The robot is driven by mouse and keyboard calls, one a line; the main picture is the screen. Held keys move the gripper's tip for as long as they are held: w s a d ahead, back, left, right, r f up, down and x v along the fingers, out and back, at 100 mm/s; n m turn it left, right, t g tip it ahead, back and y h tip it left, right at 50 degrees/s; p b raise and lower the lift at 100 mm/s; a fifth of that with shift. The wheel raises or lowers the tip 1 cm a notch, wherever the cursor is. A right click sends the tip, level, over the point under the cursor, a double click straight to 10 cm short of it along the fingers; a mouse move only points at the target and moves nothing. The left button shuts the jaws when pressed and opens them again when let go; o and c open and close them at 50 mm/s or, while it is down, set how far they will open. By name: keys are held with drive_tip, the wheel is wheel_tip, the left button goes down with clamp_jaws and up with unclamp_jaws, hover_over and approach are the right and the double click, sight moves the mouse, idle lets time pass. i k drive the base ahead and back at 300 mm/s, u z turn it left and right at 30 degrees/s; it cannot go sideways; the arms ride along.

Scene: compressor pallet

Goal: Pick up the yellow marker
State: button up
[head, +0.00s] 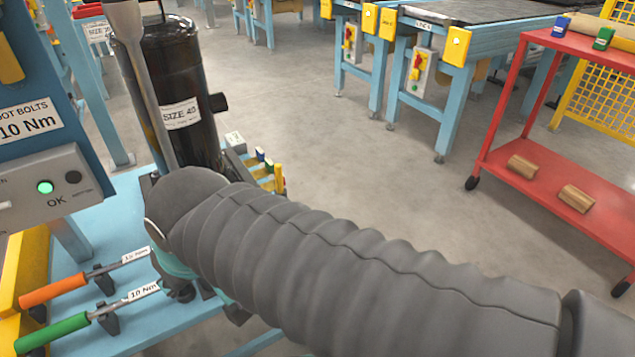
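A yellow upright piece (279,178), which looks like the yellow marker, stands at the right end of a small row beside the black compressor tank (178,90). A blue-topped piece (260,155) and a green-topped piece (268,164) stand next to it in the row. Its lower part is hard to make out, close behind my grey-sleeved arm. The arm crosses the picture from the lower right and bends down over the blue bench. Only dark parts of what seems to be my gripper (182,291) show below the bend. Its fingertips are hidden.
A green-handled torque wrench (55,332) and an orange-handled one (55,290) rest on the blue bench (150,325) at left. A control box with a green light (45,187) stands above them. A red cart (545,165) stands at right. Open floor lies between.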

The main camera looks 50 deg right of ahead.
sight(279, 177)
drive_tip(key=z, duration=0.9)
drive_tip(key=k, duration=0.3)
drive_tip(key=z, duration=0.35)
drive_tip(key=i, duration=0.45)
drive_tip(key=k, duration=1)
drive_tip(key=u, duration=1.35)
drive_tip(key=i, duration=0.95)
drive_tip(key=u, duration=1.15)
